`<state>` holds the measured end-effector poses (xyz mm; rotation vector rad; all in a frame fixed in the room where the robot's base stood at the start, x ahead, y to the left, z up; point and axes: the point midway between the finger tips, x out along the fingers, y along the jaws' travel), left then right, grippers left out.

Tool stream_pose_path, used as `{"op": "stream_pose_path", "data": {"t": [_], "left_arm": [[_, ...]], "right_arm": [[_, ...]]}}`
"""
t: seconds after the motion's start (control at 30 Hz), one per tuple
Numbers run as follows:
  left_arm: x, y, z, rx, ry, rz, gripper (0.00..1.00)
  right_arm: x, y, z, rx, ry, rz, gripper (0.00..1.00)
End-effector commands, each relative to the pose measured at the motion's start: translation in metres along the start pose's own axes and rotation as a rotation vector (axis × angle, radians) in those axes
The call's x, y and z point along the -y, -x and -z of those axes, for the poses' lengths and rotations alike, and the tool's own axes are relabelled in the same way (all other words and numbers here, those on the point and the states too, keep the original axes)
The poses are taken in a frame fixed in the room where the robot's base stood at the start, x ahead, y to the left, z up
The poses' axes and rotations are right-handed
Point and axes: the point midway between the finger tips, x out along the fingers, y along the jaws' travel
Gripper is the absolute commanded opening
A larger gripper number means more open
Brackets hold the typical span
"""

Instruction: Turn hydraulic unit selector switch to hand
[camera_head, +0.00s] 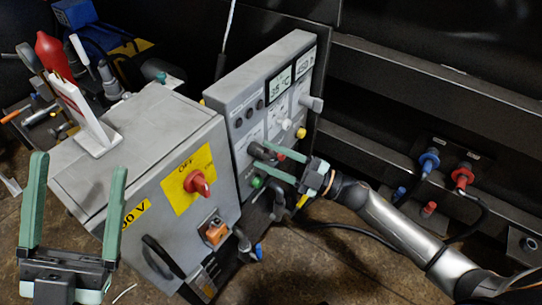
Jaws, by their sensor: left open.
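The grey control panel (225,97) stands in the middle, with displays, several dark round knobs (249,113), a pale knob (286,124), a yellow knob (301,132), a red button (281,157) and a green button (257,182). Its labels are too small to read, so I cannot tell which control is the hydraulic selector. My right gripper (262,155) reaches in from the right at the panel's lower part. Its green fingers show a gap, but whether they hold a control is unclear. My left gripper (77,167) is open and empty at lower left, before the grey cabinet.
The grey cabinet (150,115) carries a red rotary switch (197,184) on a yellow plate and an orange switch (215,232). A white sign (92,125) stands on top. Tools clutter the left. Blue (429,161) and red (462,177) connectors with hoses are at right.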

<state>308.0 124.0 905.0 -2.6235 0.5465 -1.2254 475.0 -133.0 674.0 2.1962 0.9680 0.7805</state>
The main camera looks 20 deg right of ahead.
Motion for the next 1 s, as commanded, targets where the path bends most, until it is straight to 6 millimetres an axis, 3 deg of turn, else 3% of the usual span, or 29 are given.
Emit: {"op": "stream_pose_path", "data": {"t": [0.23, 0.7, 1.0], "left_arm": [[0.001, -0.002, 0.002, 0.000, 0.000, 0.000, 0.85], [0.004, -0.008, 0.008, -0.002, -0.019, 0.000, 0.85], [0.005, -0.008, 0.008, -0.001, -0.021, 0.001, 0.85]], "right_arm": [[0.001, 0.018, 0.000, 0.004, -0.003, 0.002, 0.46], [0.000, 0.111, 0.000, 0.004, -0.001, 0.002, 0.46], [0.000, 0.126, 0.000, 0.001, 0.000, 0.000, 0.46]]}}
